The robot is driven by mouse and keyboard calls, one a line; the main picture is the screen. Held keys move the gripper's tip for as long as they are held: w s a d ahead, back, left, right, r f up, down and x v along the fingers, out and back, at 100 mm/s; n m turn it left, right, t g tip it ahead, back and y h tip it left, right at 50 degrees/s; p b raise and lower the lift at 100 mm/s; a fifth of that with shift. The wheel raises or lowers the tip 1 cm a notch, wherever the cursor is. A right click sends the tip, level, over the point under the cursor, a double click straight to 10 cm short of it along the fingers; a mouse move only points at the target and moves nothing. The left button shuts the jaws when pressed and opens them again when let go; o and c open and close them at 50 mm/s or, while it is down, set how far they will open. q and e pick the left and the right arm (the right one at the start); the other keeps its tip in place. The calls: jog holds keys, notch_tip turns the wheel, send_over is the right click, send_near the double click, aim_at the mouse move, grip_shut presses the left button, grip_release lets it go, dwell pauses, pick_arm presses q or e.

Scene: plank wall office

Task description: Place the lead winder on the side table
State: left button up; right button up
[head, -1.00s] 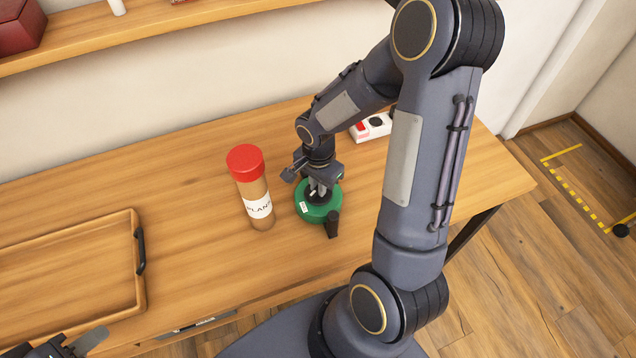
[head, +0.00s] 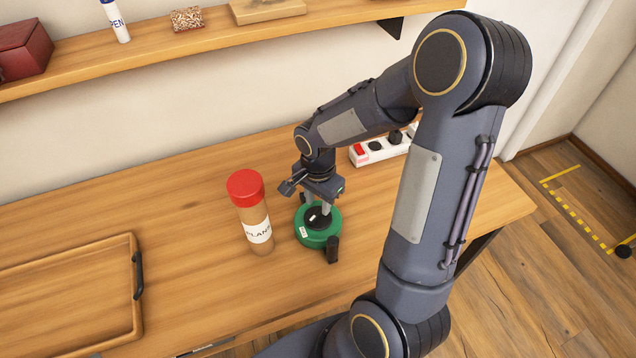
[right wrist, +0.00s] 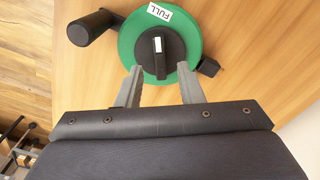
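The lead winder (head: 303,222) is a green disc with a black hub and a black crank handle, lying flat on the wooden table (head: 200,290). In the right wrist view the winder (right wrist: 127,45) shows a white FULL label and a black bar-shaped knob on its hub. My right gripper (head: 318,206) points down just above it. In the right wrist view the right gripper's (right wrist: 159,72) fingers are apart, on either side of the knob's near end, with no visible grip. My left gripper is not in view.
A brown tube with a red cap (head: 246,188) stands just left of the winder. A wooden tray (head: 133,310) with a black handle lies at the left. A white power strip (head: 378,150) is behind. A wall shelf (head: 160,52) runs above. Table between tray and tube is clear.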

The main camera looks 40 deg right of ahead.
aim_at(318, 211)
notch_tip(318, 211, up, 8)
jog(key=s+a+r+n+t+y, duration=0.2)
jog(key=s+a+r+n, duration=0.1)
jog(key=s+n, duration=0.3)
jog(key=s+a+r+n+t+y, duration=0.1)
jog(key=s+a+r+n+t, duration=0.2)
jog(key=s+n, duration=0.4)
jog(key=shift+s+a+r+t+y, duration=0.3)
jog(key=shift+s+a+r+y, duration=0.25)
jog(key=shift+a, duration=0.35)
